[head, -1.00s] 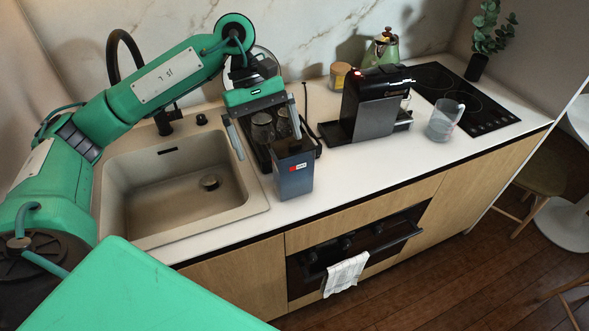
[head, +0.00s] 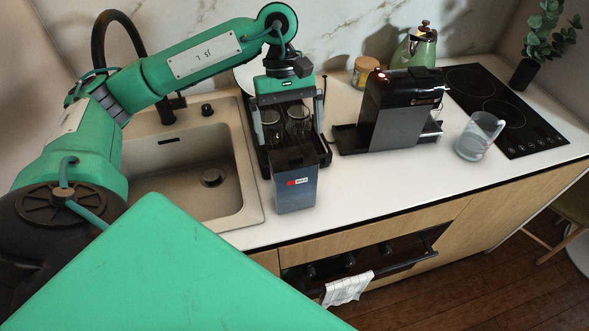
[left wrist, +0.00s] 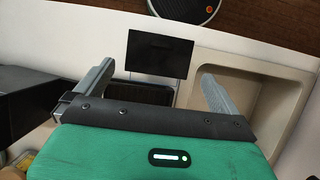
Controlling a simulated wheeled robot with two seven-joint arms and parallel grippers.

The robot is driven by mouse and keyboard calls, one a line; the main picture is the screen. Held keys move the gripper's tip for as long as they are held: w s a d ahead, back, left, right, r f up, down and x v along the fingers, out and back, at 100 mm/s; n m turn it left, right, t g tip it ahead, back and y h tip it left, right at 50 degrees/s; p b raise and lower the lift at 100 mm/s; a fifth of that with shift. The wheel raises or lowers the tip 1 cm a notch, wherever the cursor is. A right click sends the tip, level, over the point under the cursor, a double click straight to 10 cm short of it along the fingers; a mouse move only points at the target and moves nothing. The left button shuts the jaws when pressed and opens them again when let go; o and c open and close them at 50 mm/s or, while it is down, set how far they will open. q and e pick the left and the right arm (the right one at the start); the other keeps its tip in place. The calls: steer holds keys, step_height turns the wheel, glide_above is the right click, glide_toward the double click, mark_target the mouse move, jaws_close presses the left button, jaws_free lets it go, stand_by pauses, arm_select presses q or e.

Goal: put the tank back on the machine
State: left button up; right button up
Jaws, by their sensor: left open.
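The tank (head: 296,190) is a dark, box-shaped container with a red-and-white label. It stands upright on the counter, right of the sink. The machine (head: 390,125) is a black coffee maker further right, with a flat tray on its left side. My left gripper (head: 288,128) is open and empty, pointing down behind and above the tank, with fingers spread to either side of its width. In the left wrist view the tank's dark top (left wrist: 160,54) shows just past the open fingertips (left wrist: 157,75). Contact with the tank cannot be seen. My right gripper is out of view.
A dark rack (head: 264,160) with glasses (head: 297,120) stands directly behind the tank. The sink (head: 228,228) is to the left. A clear jug (head: 478,137), a green kettle (head: 416,50) and a hob (head: 500,100) are to the right. Counter in front of the machine is clear.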

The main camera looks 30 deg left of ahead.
mark_target(294, 156)
arm_select(q)
steer(key=shift+x, duration=0.85)
steer(key=shift+d+f, duration=0.1)
steer(key=shift+f, duration=0.25)
steer(key=shift+d+f, duration=0.15)
steer(key=shift+f, duration=0.2)
steer(key=shift+s+d+f, duration=0.1)
steer(key=shift+s+f, duration=0.1)
steer(key=shift+f, duration=0.1)
steer(key=x, duration=0.4)
steer(key=shift+b, duration=0.3)
steer(key=c, duration=1.8)
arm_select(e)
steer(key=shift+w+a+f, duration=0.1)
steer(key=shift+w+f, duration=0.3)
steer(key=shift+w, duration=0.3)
arm_select(q)
steer(key=shift+o, duration=0.2)
steer(key=shift+r, duration=0.25)
